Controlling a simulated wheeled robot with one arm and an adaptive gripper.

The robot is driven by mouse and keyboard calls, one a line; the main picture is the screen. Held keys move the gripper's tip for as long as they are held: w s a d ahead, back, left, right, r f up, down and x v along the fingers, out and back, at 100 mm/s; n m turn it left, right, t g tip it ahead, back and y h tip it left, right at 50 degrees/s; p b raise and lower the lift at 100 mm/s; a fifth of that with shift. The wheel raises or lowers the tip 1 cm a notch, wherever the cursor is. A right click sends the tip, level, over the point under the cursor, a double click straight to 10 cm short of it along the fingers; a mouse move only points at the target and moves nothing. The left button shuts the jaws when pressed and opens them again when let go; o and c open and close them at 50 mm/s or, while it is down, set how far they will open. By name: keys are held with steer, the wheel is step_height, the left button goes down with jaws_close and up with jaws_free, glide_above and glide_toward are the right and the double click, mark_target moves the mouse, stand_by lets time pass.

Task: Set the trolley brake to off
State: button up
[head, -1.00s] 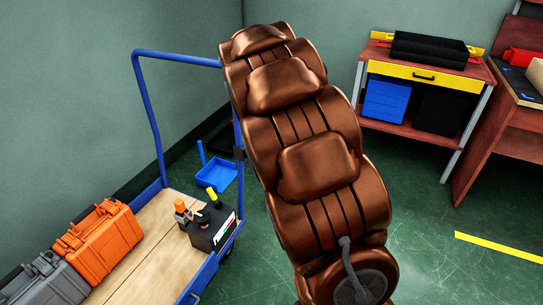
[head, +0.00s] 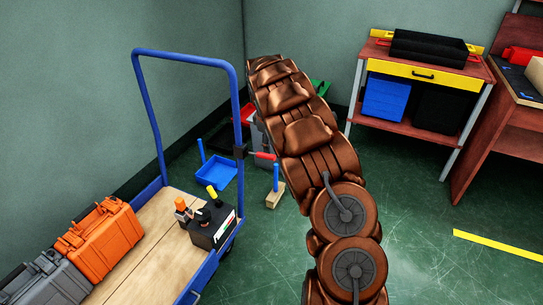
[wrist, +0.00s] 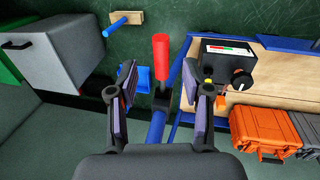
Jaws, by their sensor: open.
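The blue-framed trolley (head: 199,63) with a wooden deck (head: 150,255) stands at left in the head view. On its right handle post is a dark bracket (head: 240,152) with a red brake lever (head: 265,156), pointing out to the right, beside my arm. In the wrist view the red lever (wrist: 161,58) lies beyond and between my two fingers, its grip away from me and its dark base near the blue post (wrist: 157,130). My gripper (wrist: 165,88) is open, with nothing clearly between the pads. In the head view the gripper is hidden by my arm.
On the deck are a black box with knobs (head: 212,230), an orange case (head: 102,235) and a grey case (head: 48,282). A blue tray (head: 216,172) and a wooden block with a blue peg (head: 275,198) are on the floor. A grey cabinet (wrist: 62,38) is at left in the wrist view.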

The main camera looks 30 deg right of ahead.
mark_target(272, 156)
steer(key=f, duration=0.4)
steer(key=d+f+b, duration=0.1)
steer(key=f, duration=0.1)
steer(key=shift+w+f, duration=0.3)
steer(key=shift+f, duration=0.1)
steer(key=shift+c, duration=0.4)
jaws_close()
